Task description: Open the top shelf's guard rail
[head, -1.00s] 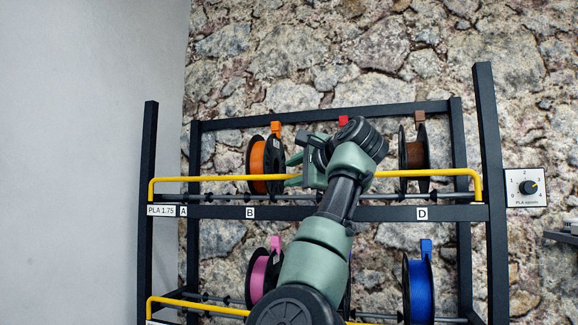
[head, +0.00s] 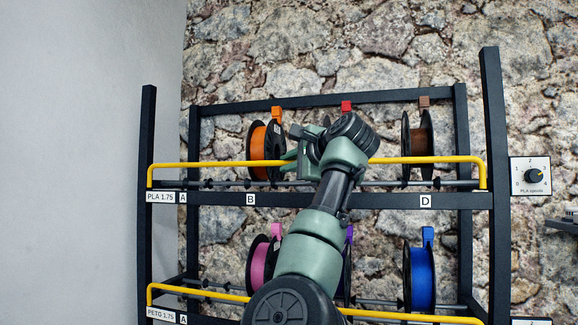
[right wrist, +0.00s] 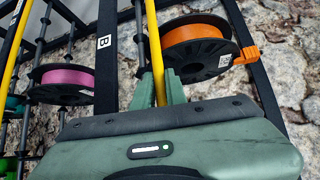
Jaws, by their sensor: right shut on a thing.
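The top shelf's guard rail (head: 225,164) is a yellow bar with bent-down ends, running across the front of the top shelf in the head view. It stands raised above the black shelf beam, in front of the spools. My right gripper (head: 288,163) is shut on this rail, just right of the orange spool. In the right wrist view the yellow rail (right wrist: 154,60) passes between the green fingers (right wrist: 161,88). My right arm hides the middle of the rail. My left gripper is not in view.
An orange spool (head: 258,145) and a brown spool (head: 421,145) hang behind the rail. A lower yellow rail (head: 200,291) fronts pink (head: 259,262) and blue (head: 422,278) spools. A dial panel (head: 531,176) is right of the rack.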

